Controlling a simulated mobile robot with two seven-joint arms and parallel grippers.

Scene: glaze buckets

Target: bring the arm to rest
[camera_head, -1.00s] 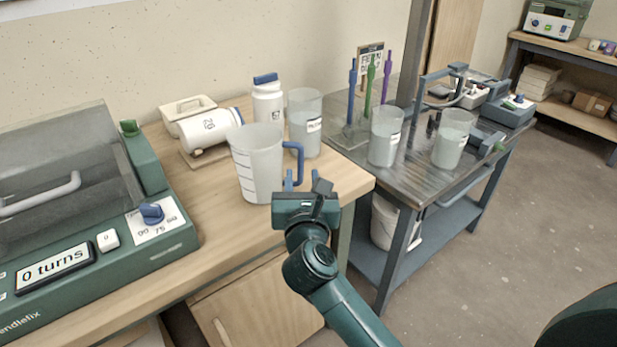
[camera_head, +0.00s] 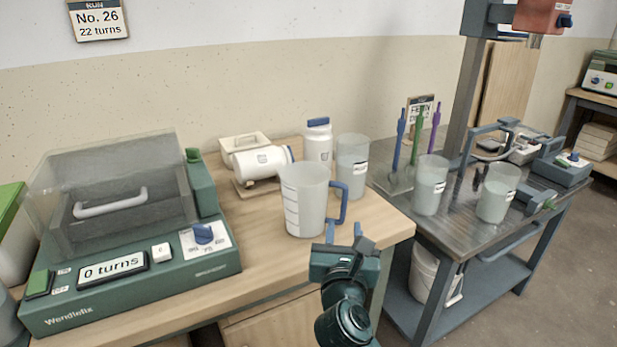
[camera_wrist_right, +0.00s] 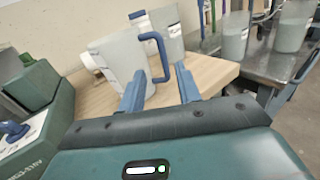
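My right gripper (camera_head: 344,230) is in front of the bench edge, just below and nearer to me than the blue handle of a translucent measuring jug (camera_head: 305,200). Its two blue fingers stand apart with nothing held between them. In the right wrist view, the open fingers (camera_wrist_right: 160,88) point toward the jug (camera_wrist_right: 122,62), whose handle shows beyond the gap. The jug stands upright on the wooden bench (camera_head: 262,262). My left gripper is not in view.
A green machine (camera_head: 150,285) reading "0 turns" stands left. Behind the jug are a white bottle (camera_head: 318,142), a lying white jar (camera_head: 262,161) and a clear bucket (camera_head: 352,160). Two buckets (camera_head: 431,185) (camera_head: 497,193) stand on the metal table (camera_head: 455,228). Floor at right is clear.

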